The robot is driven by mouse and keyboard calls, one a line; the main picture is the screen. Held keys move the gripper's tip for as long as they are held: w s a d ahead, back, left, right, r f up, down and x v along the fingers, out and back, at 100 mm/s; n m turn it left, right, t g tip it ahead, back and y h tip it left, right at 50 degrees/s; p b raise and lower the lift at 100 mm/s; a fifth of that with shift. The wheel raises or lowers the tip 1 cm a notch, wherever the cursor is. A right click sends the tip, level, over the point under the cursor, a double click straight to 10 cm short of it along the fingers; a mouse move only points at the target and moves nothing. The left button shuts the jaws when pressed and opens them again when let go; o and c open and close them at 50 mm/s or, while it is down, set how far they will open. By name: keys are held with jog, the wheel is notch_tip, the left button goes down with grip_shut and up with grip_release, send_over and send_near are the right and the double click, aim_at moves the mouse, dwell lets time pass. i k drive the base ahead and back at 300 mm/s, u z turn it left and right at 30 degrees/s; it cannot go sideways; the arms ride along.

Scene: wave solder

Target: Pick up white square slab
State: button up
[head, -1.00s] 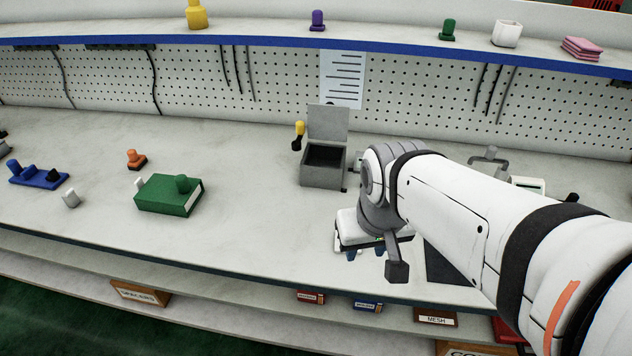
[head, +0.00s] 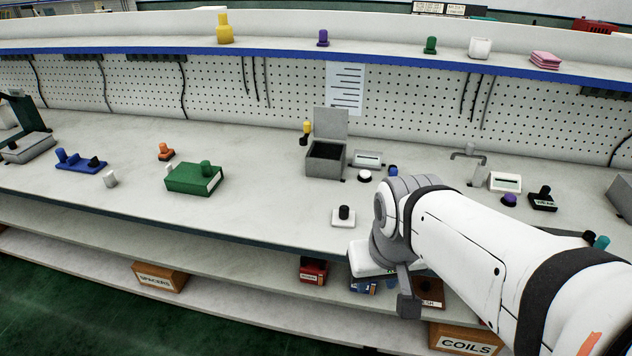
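A white square slab (head: 343,218) lies flat on the worktop near its front edge, with a black cylindrical knob standing on it. My gripper (head: 374,278) is in front of and to the right of the slab, beyond the bench's front edge in the picture and apart from the slab. Its white body and grey wrist show, but its fingers are hard to make out against the boxes below. I cannot tell whether it is open.
A grey open-lidded box (head: 325,160) stands behind the slab. A white round-topped button (head: 365,176) is behind. The worktop left of the slab is clear. Labelled boxes sit on the lower shelf.

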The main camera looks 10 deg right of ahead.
aim_at(342, 216)
jog(key=z, duration=0.15)
jog(key=i, duration=0.85)
jog(key=u, duration=0.05)
